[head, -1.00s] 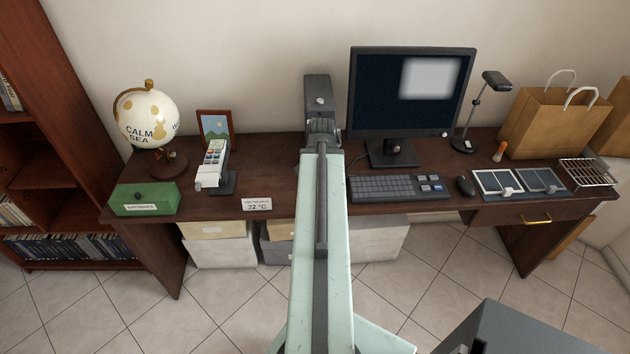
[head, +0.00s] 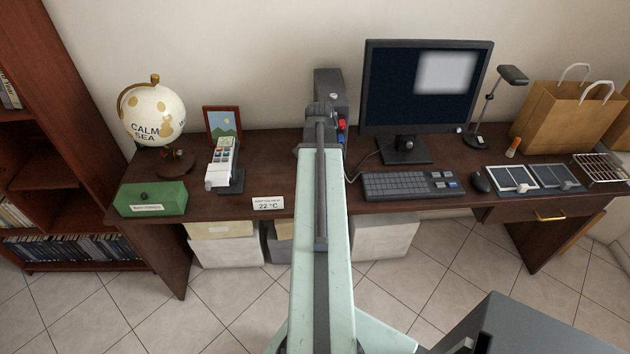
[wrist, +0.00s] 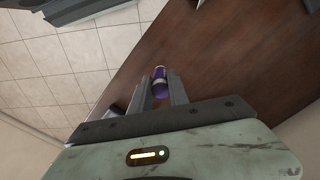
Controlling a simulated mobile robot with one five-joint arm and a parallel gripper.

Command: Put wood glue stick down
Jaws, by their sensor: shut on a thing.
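The wood glue stick (wrist: 160,86) is a small purple cylinder with a pale band. In the wrist view it sits between the two fingers of my gripper (wrist: 161,84), which is shut on it. Behind it in that view are the brown desk top (wrist: 235,60) and floor tiles; the gap between stick and desk cannot be judged. In the head view my outstretched arm reaches over the desk (head: 285,165), left of the monitor. The arm hides the glue stick and the fingertips there.
The monitor (head: 425,95), keyboard (head: 400,185) and mouse (head: 480,182) stand right of my arm. Small red and blue things (head: 341,131) show beside it. A card terminal (head: 221,162), sign (head: 268,203), green box (head: 150,199) and globe (head: 152,115) stand left. Bare desk lies between terminal and arm.

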